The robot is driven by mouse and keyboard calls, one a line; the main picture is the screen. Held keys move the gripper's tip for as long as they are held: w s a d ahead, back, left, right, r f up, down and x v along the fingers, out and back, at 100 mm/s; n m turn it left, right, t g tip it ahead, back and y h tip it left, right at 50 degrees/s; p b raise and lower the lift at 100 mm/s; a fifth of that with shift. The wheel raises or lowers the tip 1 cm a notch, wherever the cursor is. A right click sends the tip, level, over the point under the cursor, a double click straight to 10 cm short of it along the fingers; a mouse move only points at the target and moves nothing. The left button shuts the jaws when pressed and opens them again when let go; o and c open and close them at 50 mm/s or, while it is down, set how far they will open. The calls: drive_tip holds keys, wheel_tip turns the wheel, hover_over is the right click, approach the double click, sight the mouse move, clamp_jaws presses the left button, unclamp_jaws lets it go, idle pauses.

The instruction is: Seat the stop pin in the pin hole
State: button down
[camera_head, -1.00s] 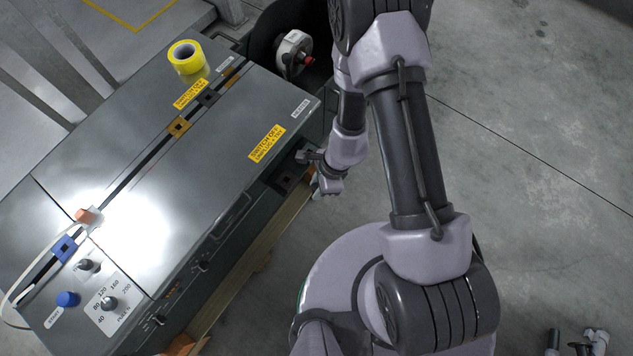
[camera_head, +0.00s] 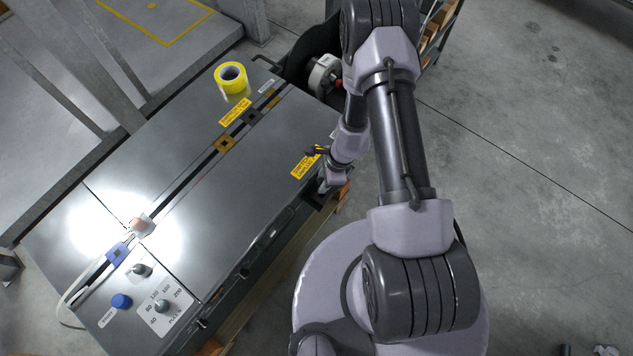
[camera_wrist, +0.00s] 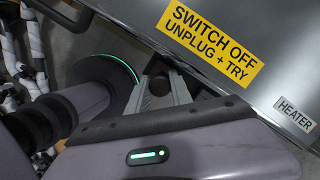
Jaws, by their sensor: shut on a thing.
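My gripper (camera_head: 319,166) is beside the right-hand edge of the grey machine (camera_head: 200,205), close to a yellow warning label. In the wrist view its two grey fingers (camera_wrist: 160,88) are shut on a small dark thing (camera_wrist: 157,69), which sits between them. It may be the stop pin, but its shape is mostly hidden. I cannot tell which opening is the pin hole. A brown block (camera_head: 224,143) and a dark block (camera_head: 254,117) with square openings sit along the slot in the machine's top.
A yellow tape roll (camera_head: 231,75) stands at the far end of the machine top. A blue block (camera_head: 118,253) and an orange block (camera_head: 140,224) lie along the slot near the knobs (camera_head: 162,306). A reel (camera_head: 325,75) is beyond the far end. Right floor is mostly clear.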

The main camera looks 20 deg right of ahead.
drive_tip(key=shift+f+b, duration=1.9)
drive_tip(key=shift+f, duration=1.05)
drive_tip(key=shift+b, duration=0.95)
drive_tip(key=shift+f+b, duration=0.45)
drive_tip(key=shift+b, duration=0.15)
drive_tip(key=c, duration=1.1)
unclamp_jaws()
drive_tip(key=shift+o, duration=0.2)
drive_tip(key=shift+r, duration=0.1)
drive_tip(key=p+v, duration=0.9)
drive_tip(key=v, duration=0.8)
drive_tip(key=shift+r, duration=0.2)
